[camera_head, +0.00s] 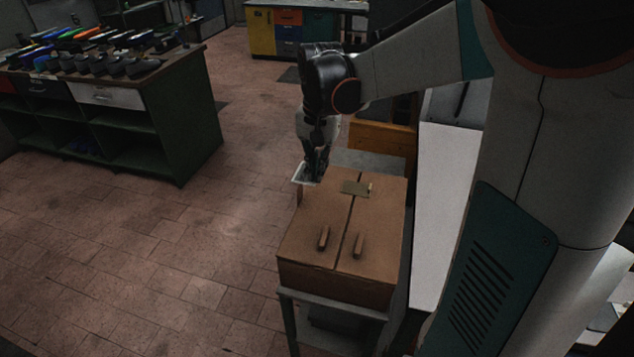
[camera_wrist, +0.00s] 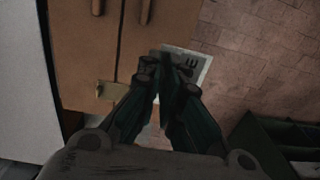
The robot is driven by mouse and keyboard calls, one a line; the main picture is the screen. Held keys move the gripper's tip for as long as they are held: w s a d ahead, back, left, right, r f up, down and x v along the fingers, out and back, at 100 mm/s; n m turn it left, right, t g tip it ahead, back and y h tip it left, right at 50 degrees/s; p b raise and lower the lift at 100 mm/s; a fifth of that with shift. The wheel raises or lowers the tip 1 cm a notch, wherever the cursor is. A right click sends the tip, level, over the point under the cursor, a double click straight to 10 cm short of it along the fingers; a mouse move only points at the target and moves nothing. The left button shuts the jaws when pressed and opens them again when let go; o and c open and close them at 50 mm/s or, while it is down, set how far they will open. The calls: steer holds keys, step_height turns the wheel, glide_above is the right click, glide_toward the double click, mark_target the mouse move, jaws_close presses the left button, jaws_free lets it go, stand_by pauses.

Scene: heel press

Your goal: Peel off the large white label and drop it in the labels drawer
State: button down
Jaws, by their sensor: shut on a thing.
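My gripper (camera_head: 316,171) is shut on the large white label (camera_head: 301,174), at the far left edge of the brown cabinet-like box (camera_head: 338,282). In the wrist view the label (camera_wrist: 200,70) reaches out beyond the closed fingers (camera_wrist: 163,88), with dark print on it, and shows against the floor beside the box. Whether any part of it still touches the box is hidden by the fingers. The labels drawer cannot be made out for certain; an orange-brown drawer front (camera_head: 383,141) shows behind the box.
The box has two handles (camera_head: 340,241) and a brass latch (camera_head: 356,188) on top and stands on a grey-green stand (camera_head: 330,306). A white surface (camera_head: 440,215) lies to its right. A green bench (camera_head: 120,125) stands at left; the floor between is clear.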

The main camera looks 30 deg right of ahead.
steer(key=shift+r+p, duration=1.35)
steer(key=shift+r, duration=1.8)
